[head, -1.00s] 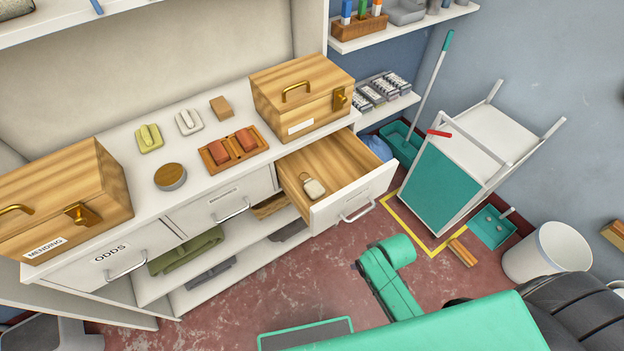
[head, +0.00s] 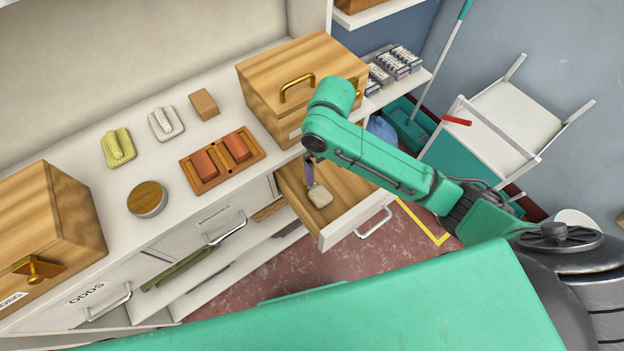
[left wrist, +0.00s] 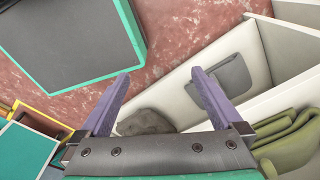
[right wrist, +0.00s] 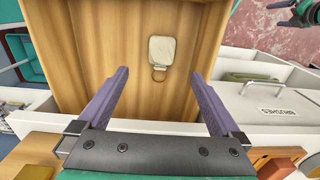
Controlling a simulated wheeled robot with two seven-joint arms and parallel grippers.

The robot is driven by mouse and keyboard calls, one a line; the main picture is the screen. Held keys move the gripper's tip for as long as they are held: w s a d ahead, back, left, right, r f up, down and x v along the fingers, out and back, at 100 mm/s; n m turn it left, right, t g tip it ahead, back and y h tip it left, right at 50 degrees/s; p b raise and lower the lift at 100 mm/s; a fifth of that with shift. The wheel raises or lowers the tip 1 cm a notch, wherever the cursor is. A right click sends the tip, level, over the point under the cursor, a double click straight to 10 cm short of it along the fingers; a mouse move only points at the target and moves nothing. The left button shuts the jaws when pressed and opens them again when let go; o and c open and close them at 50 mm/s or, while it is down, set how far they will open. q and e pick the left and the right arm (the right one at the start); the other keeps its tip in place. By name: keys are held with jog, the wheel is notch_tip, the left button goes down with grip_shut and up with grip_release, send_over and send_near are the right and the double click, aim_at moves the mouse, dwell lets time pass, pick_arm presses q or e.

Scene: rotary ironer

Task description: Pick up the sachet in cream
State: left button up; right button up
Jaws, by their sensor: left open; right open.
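The cream sachet (head: 319,195) lies flat in the open wooden drawer (head: 352,188). In the right wrist view the sachet (right wrist: 162,49) is a rounded square with a ring-like loop at its near end, on the bare drawer floor (right wrist: 105,60). My right gripper (head: 309,172) points down over the drawer, by the sachet. In its wrist view its fingers (right wrist: 160,75) are apart, with nothing between the tips but the view of the drawer and sachet. My left gripper (left wrist: 161,74) is open and empty, facing the floor and lower shelf; it is not visible in the head view.
A wooden chest (head: 288,85) stands on the counter beside the drawer. An orange-block tray (head: 222,160), a round tin (head: 147,199) and yellow-green (head: 118,147) and white (head: 166,123) pads lie on the counter. A white-framed cart (head: 505,122) stands at right.

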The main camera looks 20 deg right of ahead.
jog(key=f, duration=0.1)
send_over(322, 197)
jog(key=s, duration=0.1)
jog(key=f, duration=0.6)
jog(key=shift+d+f, duration=0.1)
jog(key=shift+d, duration=0.2)
jog(key=f, duration=0.4)
jog(key=w+f, duration=0.1)
jog(key=f, duration=0.1)
jog(key=shift+a+p, duration=0.25)
jog(key=shift+p, duration=0.1)
jog(key=shift+f, duration=0.4)
pick_arm(q)
jog(key=shift+s+r, duration=0.1)
jog(key=shift+s, duration=0.85)
pick_arm(e)
jog(key=c, duration=1.3)
